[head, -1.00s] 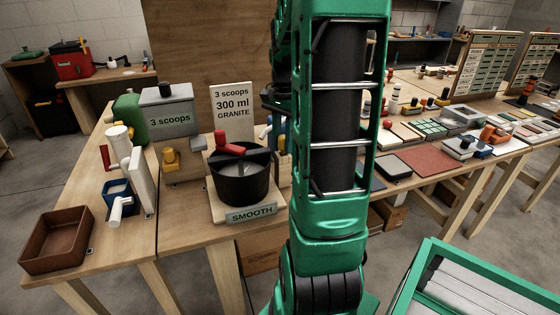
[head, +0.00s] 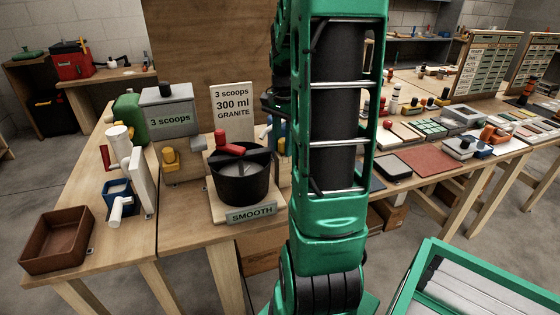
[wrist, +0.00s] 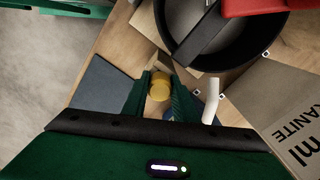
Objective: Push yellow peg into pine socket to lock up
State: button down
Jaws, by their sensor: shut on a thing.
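In the wrist view my gripper (wrist: 160,92) is shut on the yellow peg (wrist: 158,87), whose round yellow end shows between the two dark green fingers. The rest of the peg is hidden by the fingers and the gripper body. I cannot make out the pine socket for certain, nor whether the peg touches it.
A black pot (head: 243,177) with a red handle (head: 229,148) stands close to my gripper; the pot also shows in the wrist view (wrist: 232,52). A white "GRANITE" sign (head: 232,112) stands behind it. A white rod (wrist: 211,101) is right of my fingers.

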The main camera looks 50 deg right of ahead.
aim_at(283, 140)
jog(key=shift+f, duration=0.15)
jog(key=c, duration=1.4)
grip_release()
jog(key=shift+o, duration=0.2)
notch_tip(283, 140, up, 11)
jog(key=shift+w+f, duration=0.1)
jog(key=shift+a, duration=0.1)
jog(key=s+a+f+n, duration=0.4)
jog(key=s+a+n, duration=0.2)
jog(key=a, duration=0.3)
jog(key=s+a+f+n, duration=0.5)
jog(key=s+a, duration=0.4)
jog(key=shift+s+n, duration=0.25)
jog(key=shift+n, duration=0.15)
